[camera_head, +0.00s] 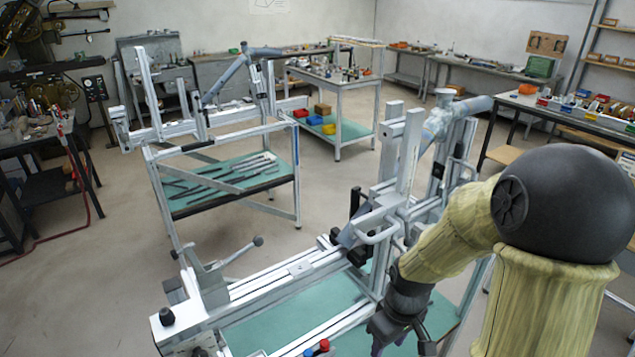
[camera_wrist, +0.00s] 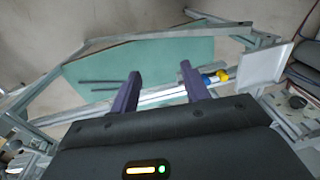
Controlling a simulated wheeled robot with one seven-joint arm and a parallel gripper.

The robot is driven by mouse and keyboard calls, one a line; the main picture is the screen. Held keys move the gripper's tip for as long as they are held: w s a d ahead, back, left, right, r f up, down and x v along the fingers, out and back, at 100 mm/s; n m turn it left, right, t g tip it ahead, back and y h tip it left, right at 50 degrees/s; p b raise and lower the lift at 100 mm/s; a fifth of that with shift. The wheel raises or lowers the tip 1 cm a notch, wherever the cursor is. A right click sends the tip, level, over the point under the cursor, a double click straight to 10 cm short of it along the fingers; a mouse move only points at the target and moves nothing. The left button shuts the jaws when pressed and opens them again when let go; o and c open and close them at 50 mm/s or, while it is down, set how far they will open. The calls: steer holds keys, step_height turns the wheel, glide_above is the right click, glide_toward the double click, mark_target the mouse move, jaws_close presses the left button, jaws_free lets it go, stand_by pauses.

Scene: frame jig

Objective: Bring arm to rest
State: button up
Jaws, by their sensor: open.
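My gripper (camera_head: 402,338) hangs pointing down at the right front of the near metal frame jig (camera_head: 268,282). In the wrist view my gripper (camera_wrist: 160,82) has its two dark purple fingers well apart, with nothing between them. The jig's rails and a green lower shelf (camera_wrist: 150,62) lie beyond the fingers. My arm, in a pale yellow cover with a dark round joint, is bent down at the right of the head view. The fingertips are partly hidden in the head view.
Upright posts and clamps (camera_head: 400,165) of the jig stand close behind my forearm. A lever with a ball end (camera_head: 258,241) rises at its left end. A second frame stand (camera_head: 225,160) is farther back. Bare floor (camera_head: 325,180) lies between the stands.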

steer(key=s+r+m+t, duration=0.2)
steer(key=s+r+m, duration=0.1)
steer(key=r+m, duration=0.2)
steer(key=shift+s+d+r+m+t+h, duration=0.15)
steer(key=shift+d+r+m+t+h, duration=0.25)
steer(key=shift+m, duration=0.3)
